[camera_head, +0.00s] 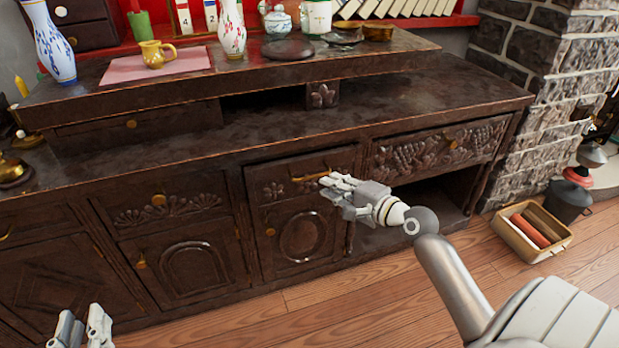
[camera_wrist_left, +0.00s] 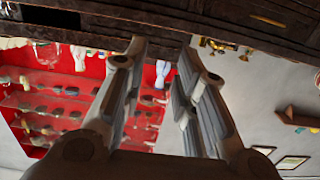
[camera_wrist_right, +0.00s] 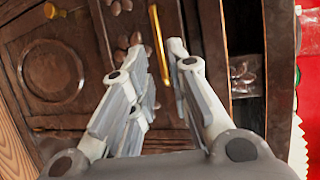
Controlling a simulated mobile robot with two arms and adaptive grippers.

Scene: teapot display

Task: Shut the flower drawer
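The dark wooden cabinet has a carved flower drawer (camera_head: 310,174) with a brass bar handle in its middle, which fits the task's name. The drawer also shows in the right wrist view (camera_wrist_right: 122,28), with its handle (camera_wrist_right: 158,42) beyond the fingertips. I cannot tell how far it stands out. My right gripper (camera_head: 328,186) is in front of it, near the handle's right end; its fingers are apart, with nothing between them, also in the right wrist view (camera_wrist_right: 158,55). My left gripper (camera_head: 82,322) is low at the left, open and empty, away from the drawer.
A wider carved drawer (camera_head: 438,146) is to the right, above an open shelf. A small flower-carved front (camera_head: 322,95) sits under the raised top. Vases and a yellow jug (camera_head: 157,54) stand above. A wooden box (camera_head: 533,231) is on the floor at right.

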